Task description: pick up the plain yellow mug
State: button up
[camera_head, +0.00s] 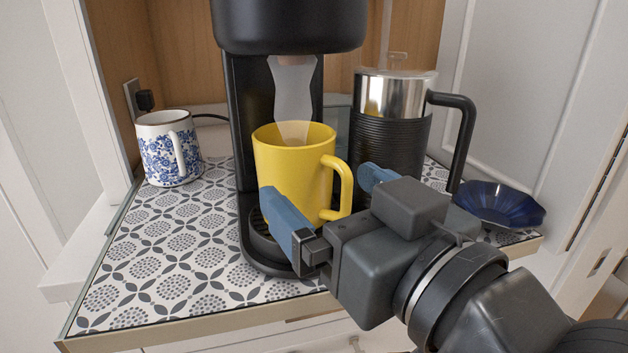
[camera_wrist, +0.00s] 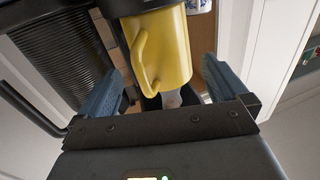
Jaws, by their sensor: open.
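The plain yellow mug (camera_head: 290,178) stands upright on the drip tray of the black coffee machine (camera_head: 290,25), under its spout. Its handle points right, toward my gripper. My gripper (camera_head: 322,196) is open in front of the mug, with one blue finger before the mug's lower left and the other to the right of the handle. In the wrist view, the mug (camera_wrist: 168,50) shows between the open fingers of my gripper (camera_wrist: 160,85), its handle on the left. The fingers appear apart from the mug. The mug's lower front is partly hidden by the left finger.
A black and steel French press (camera_head: 388,125) stands close on the right, its handle near my gripper. A dark blue bowl (camera_head: 500,203) is at the right edge. A blue-flowered white mug (camera_head: 158,155) stands at the left. The patterned counter (camera_head: 165,255) is clear at front left.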

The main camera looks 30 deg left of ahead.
aim_at(314, 183)
jog(key=x, duration=0.5)
jog(key=shift+a+f, duration=0.15)
jog(key=c, duration=1.4)
